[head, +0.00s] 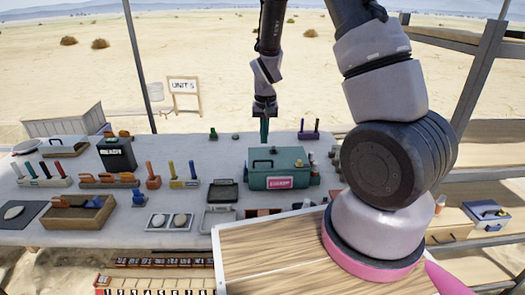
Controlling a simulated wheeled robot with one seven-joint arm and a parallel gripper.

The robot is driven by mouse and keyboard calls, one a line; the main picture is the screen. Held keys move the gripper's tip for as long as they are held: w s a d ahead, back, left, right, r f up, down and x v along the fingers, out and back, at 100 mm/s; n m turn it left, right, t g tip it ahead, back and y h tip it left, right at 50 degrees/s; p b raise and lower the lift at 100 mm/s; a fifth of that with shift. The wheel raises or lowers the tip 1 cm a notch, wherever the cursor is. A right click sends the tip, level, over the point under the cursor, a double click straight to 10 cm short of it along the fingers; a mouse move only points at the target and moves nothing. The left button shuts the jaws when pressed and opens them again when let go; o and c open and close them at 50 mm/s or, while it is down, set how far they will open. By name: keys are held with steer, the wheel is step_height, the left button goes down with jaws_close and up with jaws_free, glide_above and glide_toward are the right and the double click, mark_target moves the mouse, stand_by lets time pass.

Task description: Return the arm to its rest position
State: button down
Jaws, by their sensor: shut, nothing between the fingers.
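My arm rises from a round base (375,235) with a pink ring at the lower right, leaves the top of the head view, and comes back down near the centre. My gripper (264,117) points straight down above the far part of the grey table (110,222). It is shut and empty. A narrow dark green upright piece shows directly below it; whether it touches the gripper cannot be told. A teal case (292,177) with a pink label is just in front of and below the gripper.
Left on the table are a black bin (117,155), tool racks (104,181), a wooden tray (97,212) and a tray with two pale stones (170,221). Shelving (481,75) stands at right. Open sand lies beyond the table.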

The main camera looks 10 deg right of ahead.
steer(key=s+d+r+m+t+y, duration=0.1)
steer(key=s+r, duration=0.3)
steer(key=r, duration=0.8)
steer(key=s+d+r+t+y, duration=0.15)
steer(key=s+r, duration=0.25)
steer(key=r, duration=0.8)
steer(key=s+d+r+t, duration=0.1)
steer(key=s+r, duration=0.3)
steer(key=s, duration=0.3)
steer(key=s+d+r+t, duration=0.1)
steer(key=s+r+t, duration=0.1)
steer(key=s+r, duration=0.3)
steer(key=shift+s+r+m, duration=0.25)
steer(key=shift+s+m, duration=0.15)
steer(key=shift+s, duration=0.45)
steer(key=shift+w+d+h, duration=0.1)
steer(key=shift+h, duration=0.15)
